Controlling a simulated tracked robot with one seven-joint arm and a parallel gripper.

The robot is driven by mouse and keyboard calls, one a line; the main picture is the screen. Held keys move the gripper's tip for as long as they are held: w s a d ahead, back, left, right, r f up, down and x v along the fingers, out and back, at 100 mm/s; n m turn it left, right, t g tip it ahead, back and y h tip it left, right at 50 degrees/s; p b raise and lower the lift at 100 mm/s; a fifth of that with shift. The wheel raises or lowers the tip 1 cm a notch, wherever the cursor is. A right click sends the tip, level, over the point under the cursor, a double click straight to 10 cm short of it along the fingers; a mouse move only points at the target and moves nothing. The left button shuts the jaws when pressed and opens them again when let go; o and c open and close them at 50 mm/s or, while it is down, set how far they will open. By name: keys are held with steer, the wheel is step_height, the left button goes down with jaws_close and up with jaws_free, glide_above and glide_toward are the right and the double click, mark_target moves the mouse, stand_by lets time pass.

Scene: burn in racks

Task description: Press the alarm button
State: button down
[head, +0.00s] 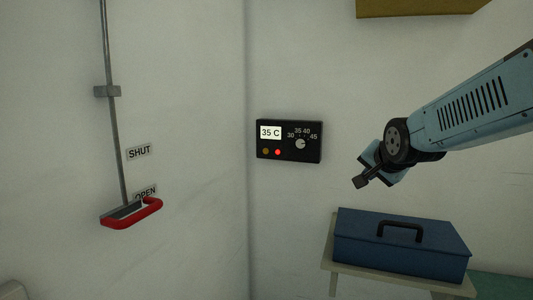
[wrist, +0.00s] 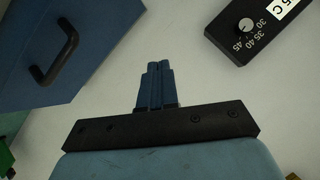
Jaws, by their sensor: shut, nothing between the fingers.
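A black control box (head: 312,155) is on the wall near the corner, with a "35 C" display (head: 270,132), a round knob (head: 300,143) and a scale marked 30 to 45. Below the display are a dull brown round spot (head: 265,151) and a bright red one (head: 278,152); I cannot tell which is the alarm button. My gripper (head: 360,182) is shut and empty, to the right of and slightly below the box, apart from it. In the wrist view its fingers (wrist: 154,72) are together, and part of the box (wrist: 232,42) shows at the upper right, its red spot out of frame.
A blue case (head: 385,257) with a black handle sits on a small table (head: 328,252) below my gripper. A red-handled lever (head: 133,219) on the left wall is beside the OPEN label. A yellowish box (head: 420,8) is overhead. The space before the control box looks clear.

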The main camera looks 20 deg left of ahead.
mark_target(266, 151)
steer(key=w+a+f+m+t+y, duration=0.1)
steer(key=w+a+m, duration=0.4)
steer(key=a, duration=0.6)
steer(key=w+a+f+m+t+y, duration=0.1)
steer(key=w+a+m+t+y, duration=0.2)
steer(key=a, duration=0.9)
steer(key=w+a+f+m+t+y, duration=0.1)
steer(key=w+a+m+y, duration=0.5)
steer(key=a, duration=0.6)
steer(key=shift+w+a+f+m+t, duration=0.25)
steer(key=shift+w+f+m+t, duration=0.2)
steer(key=shift+w+m, duration=0.9)
steer(key=shift+s, duration=0.2)
steer(key=shift+w, duration=0.1)
steer(key=shift+w+d+f, duration=0.1)
steer(key=shift+w+d, duration=0.1)
steer(key=shift+w, duration=1.95)
steer(key=shift+w+d, duration=0.15)
steer(key=shift+w, duration=2)
